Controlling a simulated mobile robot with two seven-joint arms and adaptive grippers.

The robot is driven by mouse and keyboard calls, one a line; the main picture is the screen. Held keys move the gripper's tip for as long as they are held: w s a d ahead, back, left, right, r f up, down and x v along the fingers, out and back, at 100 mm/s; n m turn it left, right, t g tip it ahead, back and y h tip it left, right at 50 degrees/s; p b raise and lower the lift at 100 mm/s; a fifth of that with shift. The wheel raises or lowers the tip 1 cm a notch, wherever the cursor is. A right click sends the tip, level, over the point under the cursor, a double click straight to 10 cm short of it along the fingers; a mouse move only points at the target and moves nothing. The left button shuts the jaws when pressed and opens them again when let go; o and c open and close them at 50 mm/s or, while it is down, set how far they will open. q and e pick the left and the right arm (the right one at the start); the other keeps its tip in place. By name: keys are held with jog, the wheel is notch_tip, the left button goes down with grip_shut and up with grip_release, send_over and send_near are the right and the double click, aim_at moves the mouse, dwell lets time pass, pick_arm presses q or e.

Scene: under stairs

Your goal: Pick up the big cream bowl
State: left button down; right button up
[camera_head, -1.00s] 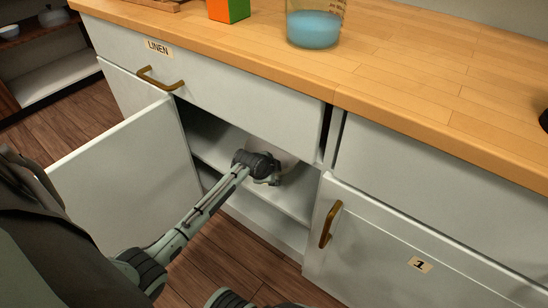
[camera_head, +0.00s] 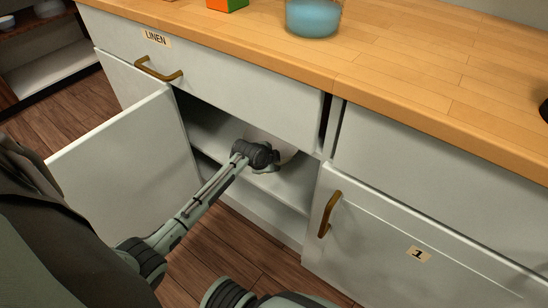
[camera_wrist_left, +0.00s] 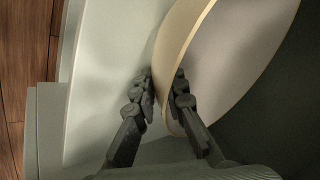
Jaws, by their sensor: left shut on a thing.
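The big cream bowl (camera_head: 287,151) is inside the open cabinet, mostly hidden behind my left gripper in the head view. In the left wrist view the bowl (camera_wrist_left: 235,50) fills the upper right, its thin rim and wall seen close up and tilted. My left gripper (camera_head: 273,164) reaches in through the cabinet opening. In the left wrist view the left gripper (camera_wrist_left: 164,92) has one finger on each side of the bowl's wall near the rim, shut on it. My right gripper is not in view.
The open cabinet door (camera_head: 125,165) stands left of my arm. A drawer labelled LINEN (camera_head: 215,78) is shut above the opening. Door 1 (camera_head: 390,240) is shut at the right.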

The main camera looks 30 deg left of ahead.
pick_arm(q)
jog(key=shift+w+r, duration=0.1)
jog(key=shift+r, duration=0.35)
notch_tip(320, 180, up, 4)
jog(key=shift+f+p, duration=0.25)
jog(key=shift+p, duration=0.25)
jog(key=s+a+r+p, duration=0.1)
jog(key=s+a+r, duration=0.5)
jog(key=s, duration=0.3)
jog(key=shift+s+a+r+p, duration=0.25)
jog(key=shift+s+r+p, duration=0.1)
jog(key=shift+p, duration=0.05)
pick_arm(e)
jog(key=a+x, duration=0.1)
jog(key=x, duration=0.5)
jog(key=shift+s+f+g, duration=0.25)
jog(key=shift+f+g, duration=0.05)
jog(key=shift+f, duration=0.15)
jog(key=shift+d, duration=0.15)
pick_arm(q)
jog(key=c, duration=2.2)
grip_release()
grip_shut()
jog(key=shift+d, duration=0.1)
